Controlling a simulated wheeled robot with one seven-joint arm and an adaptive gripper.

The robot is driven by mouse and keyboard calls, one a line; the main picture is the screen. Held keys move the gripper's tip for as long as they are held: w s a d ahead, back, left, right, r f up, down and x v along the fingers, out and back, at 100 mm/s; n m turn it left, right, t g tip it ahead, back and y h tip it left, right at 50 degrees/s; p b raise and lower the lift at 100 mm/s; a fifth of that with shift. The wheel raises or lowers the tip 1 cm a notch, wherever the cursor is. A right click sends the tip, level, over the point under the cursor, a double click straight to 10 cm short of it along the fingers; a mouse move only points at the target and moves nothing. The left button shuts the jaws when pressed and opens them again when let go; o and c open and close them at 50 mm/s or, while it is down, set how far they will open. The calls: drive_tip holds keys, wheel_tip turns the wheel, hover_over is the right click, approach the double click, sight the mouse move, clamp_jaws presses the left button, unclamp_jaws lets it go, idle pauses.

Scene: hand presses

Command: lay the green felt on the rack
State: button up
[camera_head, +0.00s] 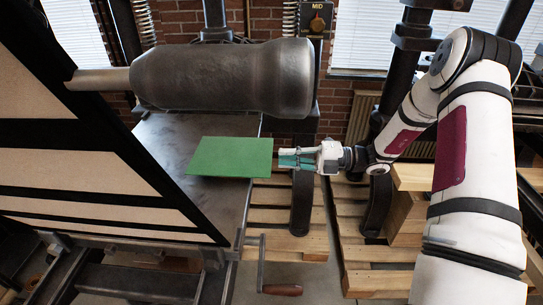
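The green felt (229,157) is a flat sheet over the dark metal press bed (160,142). Its right edge reaches past the bed's edge; I cannot tell whether it rests on the bed or hangs above it. My gripper (282,159) is at the felt's right edge, pointing left. Teal shows between the pale fingers, and the view is too small to tell whether they are closed on the felt. A tall black frame with pale slanted panels (70,172) fills the left side; it may be the rack.
A large grey metal roller (225,78) lies above the bed, behind the felt. A crank with a wooden handle (282,290) hangs below. Wooden pallets (295,243) and stacked wooden blocks (408,208) stand to the right. A control box (316,19) is at the back.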

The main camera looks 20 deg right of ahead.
drive_tip(key=shift+x, duration=2.1)
clamp_jaws()
wheel_tip(320, 180, up, 3)
drive_tip(key=shift+p, duration=0.75)
drive_tip(key=shift+s+d, duration=0.1)
drive_tip(key=s+d+r+p, duration=0.1)
drive_tip(key=s+d+r, duration=0.1)
drive_tip(key=d, duration=0.4)
drive_tip(key=shift+d+r, duration=0.25)
drive_tip(key=shift+r, duration=0.25)
